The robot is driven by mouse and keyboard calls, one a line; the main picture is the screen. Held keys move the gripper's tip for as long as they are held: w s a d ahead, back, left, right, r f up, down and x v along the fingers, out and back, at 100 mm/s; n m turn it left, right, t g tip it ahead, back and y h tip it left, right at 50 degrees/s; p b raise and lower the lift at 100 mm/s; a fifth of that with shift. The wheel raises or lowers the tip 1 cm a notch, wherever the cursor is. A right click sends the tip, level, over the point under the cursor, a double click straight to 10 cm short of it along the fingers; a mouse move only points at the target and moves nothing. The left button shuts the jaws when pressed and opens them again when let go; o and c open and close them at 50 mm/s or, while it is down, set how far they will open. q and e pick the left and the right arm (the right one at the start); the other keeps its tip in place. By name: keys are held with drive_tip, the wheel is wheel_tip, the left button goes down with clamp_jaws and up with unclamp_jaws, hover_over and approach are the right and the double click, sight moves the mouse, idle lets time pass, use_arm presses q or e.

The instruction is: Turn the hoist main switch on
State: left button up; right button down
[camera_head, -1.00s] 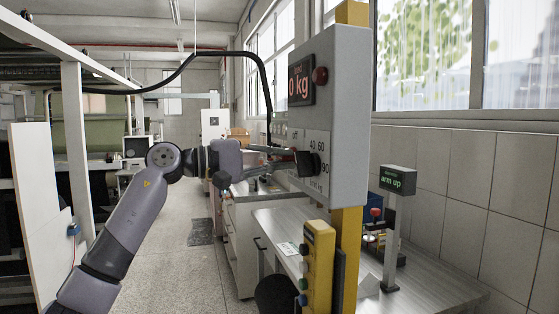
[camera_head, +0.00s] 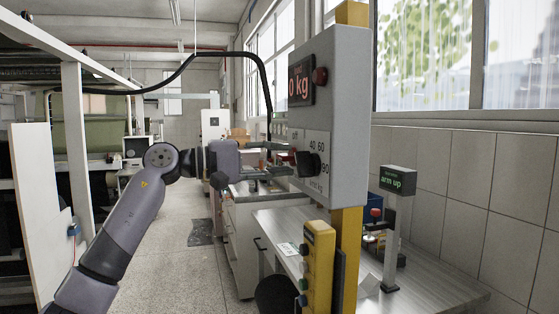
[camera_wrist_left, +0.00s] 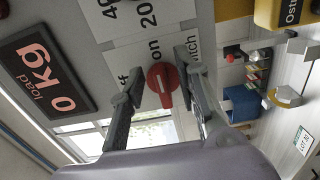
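The red switch knob (camera_wrist_left: 162,84) with a white mark sits on the grey hoist panel (camera_head: 340,110). In the left wrist view it is between my two left fingers. Labels beside it read partly "off", "on" and "switch"; the knob's setting I cannot tell for sure. My left gripper (camera_head: 278,161) is in front of the panel's left face in the head view. It also shows in the left wrist view (camera_wrist_left: 162,66), its fingers apart with small gaps to the knob. My right gripper is not in view.
A black knob (camera_head: 307,165) with weight numbers and a "0 kg" display (camera_head: 300,80) are on the same panel. A yellow button box (camera_head: 318,265) hangs below. A workbench (camera_head: 430,285) with an "arm up" sign (camera_head: 398,180) stands at right.

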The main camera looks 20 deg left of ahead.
use_arm(q)
drive_tip(key=v, duration=1.1)
drive_tip(key=shift+s+a, duration=0.2)
drive_tip(key=shift+a, duration=0.05)
